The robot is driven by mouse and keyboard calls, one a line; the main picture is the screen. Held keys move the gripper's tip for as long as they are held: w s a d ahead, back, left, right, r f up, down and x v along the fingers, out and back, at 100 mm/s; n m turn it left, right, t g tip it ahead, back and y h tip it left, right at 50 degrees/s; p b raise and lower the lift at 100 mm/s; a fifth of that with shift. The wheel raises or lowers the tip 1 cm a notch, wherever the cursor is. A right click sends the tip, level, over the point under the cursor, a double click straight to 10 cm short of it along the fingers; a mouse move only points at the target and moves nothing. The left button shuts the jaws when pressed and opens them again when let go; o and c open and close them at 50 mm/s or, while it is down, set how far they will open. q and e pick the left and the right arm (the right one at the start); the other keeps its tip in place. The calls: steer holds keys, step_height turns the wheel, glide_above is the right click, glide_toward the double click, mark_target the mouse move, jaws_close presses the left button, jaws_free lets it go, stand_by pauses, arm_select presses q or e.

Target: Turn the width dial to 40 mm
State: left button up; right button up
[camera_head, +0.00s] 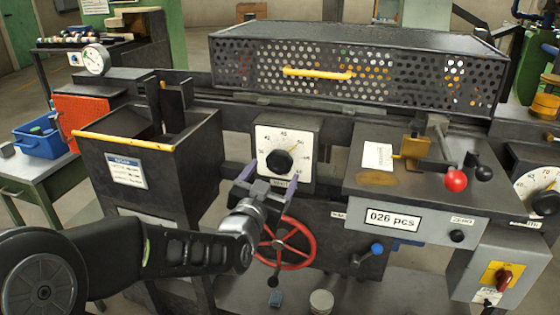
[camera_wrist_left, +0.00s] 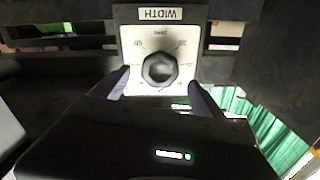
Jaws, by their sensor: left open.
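The width dial (camera_head: 279,162) is a black knob on a white scale plate, set in a grey box on the front of the machine. In the left wrist view the knob (camera_wrist_left: 160,68) sits near the top middle, under a plate reading WIDTH, shown upside down. The scale numbers are too small to read surely, so I cannot tell the setting. My left gripper (camera_head: 268,188) is open, just below and in front of the dial. In the left wrist view its fingers stand apart on either side below the knob, not visibly touching it. My right gripper is not in view.
A red handwheel (camera_head: 286,242) is close below my left gripper. A blue-knobbed lever (camera_head: 376,248) is to its right. A dark bin (camera_head: 155,165) with a yellow edge stands left of the dial. A perforated guard (camera_head: 350,72) is above. A second dial (camera_head: 543,200) is at far right.

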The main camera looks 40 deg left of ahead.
mark_target(278, 165)
arm_select(q)
steer(key=x, duration=0.6)
steer(key=shift+c, duration=0.2)
steer(key=c, duration=1.3)
steer(key=shift+f, duration=0.1)
